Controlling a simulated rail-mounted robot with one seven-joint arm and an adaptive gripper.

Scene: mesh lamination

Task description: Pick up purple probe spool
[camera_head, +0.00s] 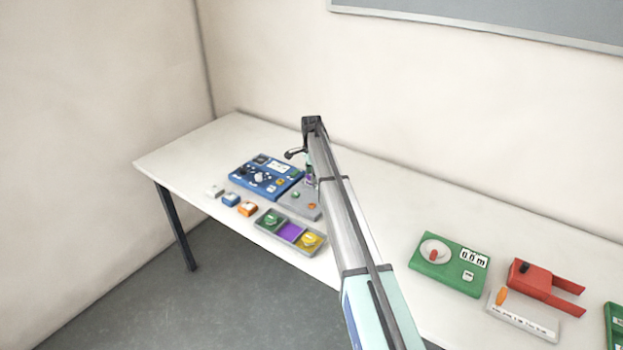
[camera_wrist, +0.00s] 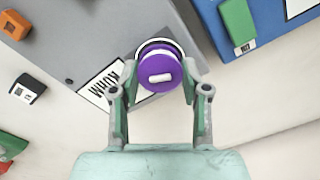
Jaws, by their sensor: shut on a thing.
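The purple spool (camera_wrist: 160,65), round with a white bar on its top, is in the upper middle of the wrist view. My gripper (camera_wrist: 160,80) is shut on it, one green-lined finger on each side. A pale ring shows around the spool's far edge. The grey unit (camera_wrist: 130,30) with a printed label lies below the spool; I cannot tell whether they touch. In the head view my gripper (camera_head: 310,180) is over the grey unit (camera_head: 296,201), and my arm hides most of the spool.
A tray with green, purple and yellow compartments (camera_head: 290,232) lies at the table's front edge. A blue panel (camera_head: 250,182) is left of the grey unit. White, blue and orange blocks (camera_head: 246,209) stand in front. A green dial unit (camera_head: 450,281) and red device (camera_head: 535,279) are at right.

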